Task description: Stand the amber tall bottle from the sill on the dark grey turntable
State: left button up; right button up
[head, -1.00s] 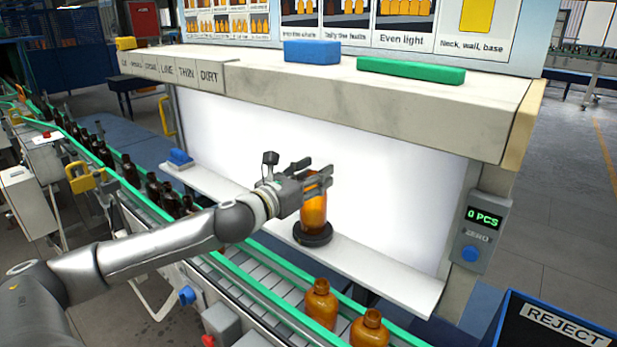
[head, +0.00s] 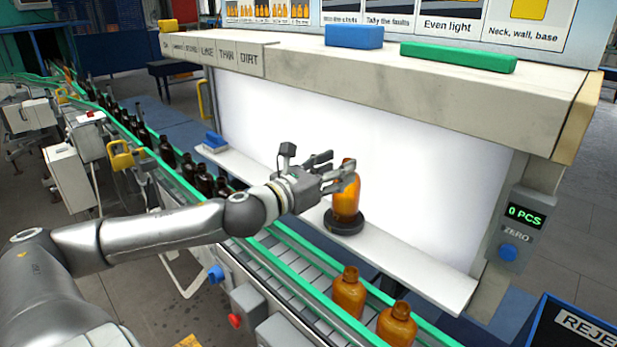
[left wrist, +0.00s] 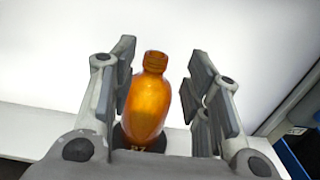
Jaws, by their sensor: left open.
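The amber tall bottle (head: 346,198) stands on the dark grey turntable (head: 344,226), which sits on the white sill. In the head view it looks upright. My left gripper (head: 339,172) is at its left side, near its upper part, with the fingers open. In the left wrist view the bottle (left wrist: 149,105) shows between the two spread fingers, with a gap on each side. The turntable (left wrist: 122,138) shows partly behind its base there. My right gripper is not in view.
Two amber bottles (head: 349,292) (head: 397,325) stand on the conveyor in front. A blue block (head: 214,142) lies at the sill's left end. The overhanging shelf (head: 420,75) is above the lit panel. The sill's right part (head: 430,280) is clear.

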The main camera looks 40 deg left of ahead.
pick_arm(q)
jog(key=s+p, duration=0.2)
jog(key=s, duration=0.5)
jog(key=shift+a, duration=0.45)
dwell(0.6)
